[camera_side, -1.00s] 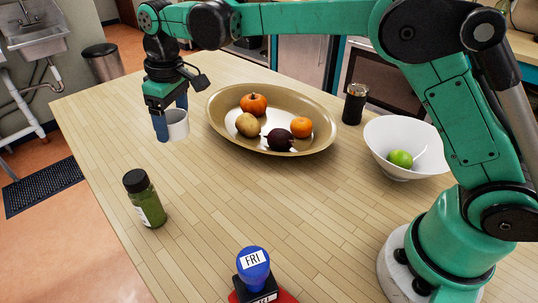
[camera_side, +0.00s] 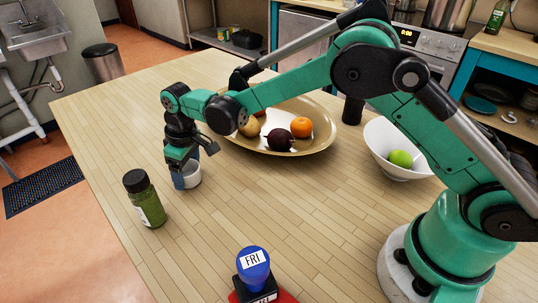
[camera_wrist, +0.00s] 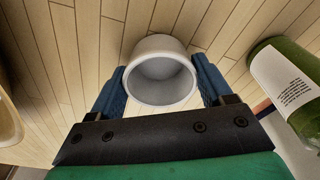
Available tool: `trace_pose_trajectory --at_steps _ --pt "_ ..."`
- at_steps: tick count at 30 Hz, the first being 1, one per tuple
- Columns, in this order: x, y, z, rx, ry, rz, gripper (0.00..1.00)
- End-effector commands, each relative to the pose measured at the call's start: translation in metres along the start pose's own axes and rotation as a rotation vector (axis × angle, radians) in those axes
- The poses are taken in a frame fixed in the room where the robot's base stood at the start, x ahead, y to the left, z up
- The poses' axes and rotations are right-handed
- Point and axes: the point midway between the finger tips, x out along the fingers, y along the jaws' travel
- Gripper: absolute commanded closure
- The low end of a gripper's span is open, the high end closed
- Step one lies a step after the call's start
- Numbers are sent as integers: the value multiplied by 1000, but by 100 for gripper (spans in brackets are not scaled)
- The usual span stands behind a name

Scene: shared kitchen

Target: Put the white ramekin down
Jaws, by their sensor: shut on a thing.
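The white ramekin (camera_side: 192,174) is between the blue fingers of my gripper (camera_side: 186,178), low over the wooden table, to the right of the green bottle. In the wrist view the ramekin (camera_wrist: 160,72) shows its open, empty inside, with a finger of my gripper (camera_wrist: 160,88) on each side. My gripper is shut on it. I cannot tell whether its base touches the table.
A green bottle with a black cap (camera_side: 145,199) stands close by on the left; it also shows in the wrist view (camera_wrist: 290,85). A gold platter (camera_side: 325,141) with fruit lies behind. A white bowl (camera_side: 385,160) holds a lime. A blue-handled stamp (camera_side: 253,265) stands in front. The wooden table (camera_side: 215,235) is clear between.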

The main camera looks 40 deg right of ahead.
Motion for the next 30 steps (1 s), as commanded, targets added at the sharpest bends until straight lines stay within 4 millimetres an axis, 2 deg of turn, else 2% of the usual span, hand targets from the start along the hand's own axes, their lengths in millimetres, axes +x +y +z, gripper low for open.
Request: trace_pose_trajectory --at_steps 3,4,6,13,17,20,30 --pt "3 0 0 0 0 0 81" --pt "3 0 0 0 0 0 19" --pt "3 0 0 0 0 0 0" --pt "2 0 0 0 0 0 0" --pt "-7 0 0 0 0 0 0" --pt "-24 0 0 0 0 0 0" --pt "-98 0 0 0 0 0 0"
